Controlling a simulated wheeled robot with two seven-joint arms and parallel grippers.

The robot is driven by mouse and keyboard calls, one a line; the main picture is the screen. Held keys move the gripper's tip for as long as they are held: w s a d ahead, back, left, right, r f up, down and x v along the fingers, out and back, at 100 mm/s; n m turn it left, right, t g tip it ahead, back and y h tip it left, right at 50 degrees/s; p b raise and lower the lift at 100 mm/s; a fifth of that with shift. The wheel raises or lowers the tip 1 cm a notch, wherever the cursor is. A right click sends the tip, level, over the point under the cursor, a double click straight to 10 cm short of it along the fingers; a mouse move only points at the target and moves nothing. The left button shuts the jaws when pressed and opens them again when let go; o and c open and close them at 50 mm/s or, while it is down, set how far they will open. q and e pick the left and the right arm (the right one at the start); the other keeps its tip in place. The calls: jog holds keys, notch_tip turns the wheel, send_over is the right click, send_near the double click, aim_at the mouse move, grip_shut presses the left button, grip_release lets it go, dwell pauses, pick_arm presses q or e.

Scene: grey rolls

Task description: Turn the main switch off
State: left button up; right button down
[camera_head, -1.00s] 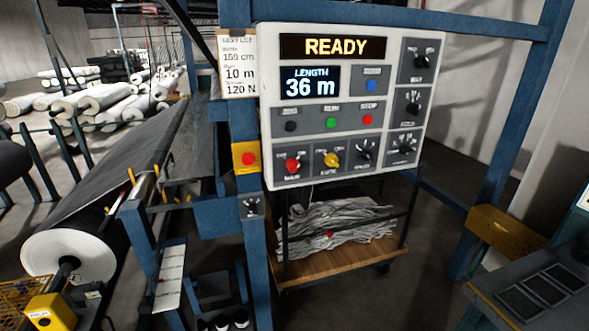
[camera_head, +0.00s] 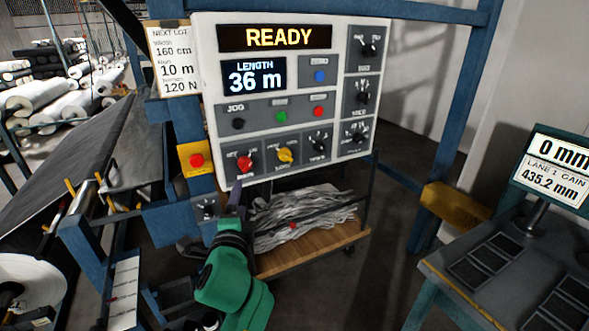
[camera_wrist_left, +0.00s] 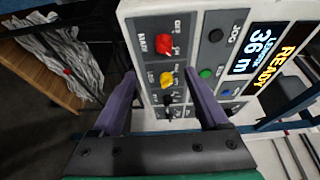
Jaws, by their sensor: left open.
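The main switch (camera_head: 245,163) is a red rotary knob at the lower left of the grey control panel (camera_head: 285,181). In the left wrist view the same red knob (camera_wrist_left: 165,41) shows beside OFF and ON lettering; which mark it points to is hard to tell. My left gripper (camera_head: 237,188) is just below the knob in the head view, apart from it as far as I can see. My right gripper is not in view.
A yellow knob (camera_head: 285,155) and a black knob (camera_head: 318,142) sit right of the red one. A red button on a yellow box (camera_head: 196,160) is close on the left. A cart (camera_head: 310,254) with grey scraps stands below the panel.

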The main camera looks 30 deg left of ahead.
aim_at(244, 168)
pick_arm(q)
jog(key=p+x, duration=0.1)
jog(key=x, duration=0.3)
jog(key=p+x, duration=0.1)
jog(key=x, duration=0.4)
jog(key=r+p+x, duration=0.1)
jog(key=x, duration=0.3)
jog(key=shift+w+a+p, duration=0.1)
jog(key=shift+a+p, duration=0.2)
jog(key=shift+w+a, duration=0.3)
jog(key=shift+w, duration=0.1)
grip_shut()
